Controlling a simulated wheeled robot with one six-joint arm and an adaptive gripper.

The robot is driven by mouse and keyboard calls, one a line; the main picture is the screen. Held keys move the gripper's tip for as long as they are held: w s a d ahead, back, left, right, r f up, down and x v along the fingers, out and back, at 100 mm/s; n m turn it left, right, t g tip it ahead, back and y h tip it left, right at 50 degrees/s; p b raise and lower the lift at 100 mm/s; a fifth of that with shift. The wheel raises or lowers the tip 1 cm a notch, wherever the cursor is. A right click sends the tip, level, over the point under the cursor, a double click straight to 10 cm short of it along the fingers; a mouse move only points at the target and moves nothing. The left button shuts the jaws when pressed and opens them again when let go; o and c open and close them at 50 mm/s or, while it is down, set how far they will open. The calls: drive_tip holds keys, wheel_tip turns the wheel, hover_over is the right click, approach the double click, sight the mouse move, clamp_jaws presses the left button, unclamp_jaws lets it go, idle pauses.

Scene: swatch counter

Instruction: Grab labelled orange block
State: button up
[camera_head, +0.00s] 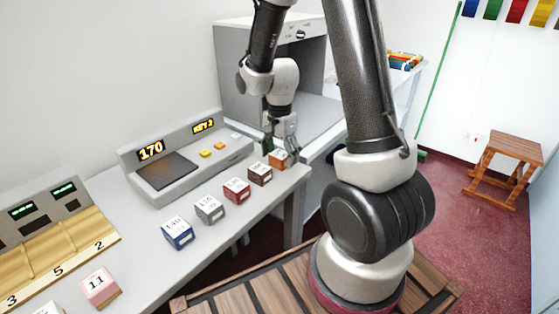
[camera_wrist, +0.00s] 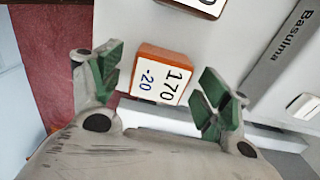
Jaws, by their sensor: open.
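The orange block (camera_wrist: 160,74) has a white label on top reading 170 and -20. In the wrist view it lies between the two green-padded fingers of my gripper (camera_wrist: 160,88), with a gap on both sides. In the head view the orange block (camera_head: 279,159) stands near the far right end of the counter, last in a row of blocks. My gripper (camera_head: 281,140) is open just above and around it; the fingers partly cover the block there.
A brown block (camera_head: 260,173) stands close beside the orange one. Red (camera_head: 236,190), grey (camera_head: 210,209) and blue (camera_head: 177,233) blocks continue the row along the counter. A scale (camera_head: 180,155) showing 170 stands behind them. The counter's edge is close to the orange block.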

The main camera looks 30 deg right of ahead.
drive_tip(key=shift+f, duration=0.6)
drive_tip(key=c, duration=1.1)
drive_tip(key=shift+c, duration=0.2)
drive_tip(key=shift+r, duration=0.15)
